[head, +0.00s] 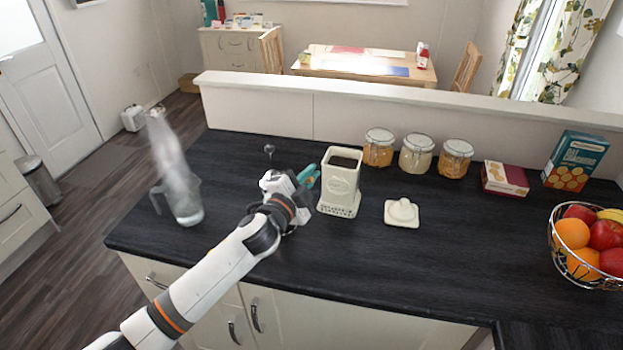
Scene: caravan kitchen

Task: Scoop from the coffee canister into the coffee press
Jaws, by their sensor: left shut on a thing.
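The cream coffee canister (342,180) stands upright and open on the dark counter, with dark coffee inside. Its cream lid (402,212) lies on the counter to its right. My left gripper (307,177), teal at its tip, is just left of the canister. It is shut on what looks like the scoop, which is mostly hidden. The coffee press seems to stand behind my left wrist; only a dark knob on a thin rod (269,150) shows clearly, and its body is mostly hidden. My right gripper is not in view.
A clear kettle (186,205) steams at the counter's left. Three lidded jars (416,155), a red box (504,178) and a blue carton (576,160) stand along the back ledge. A wire fruit bowl (556,243) is at the right. The front middle counter is clear.

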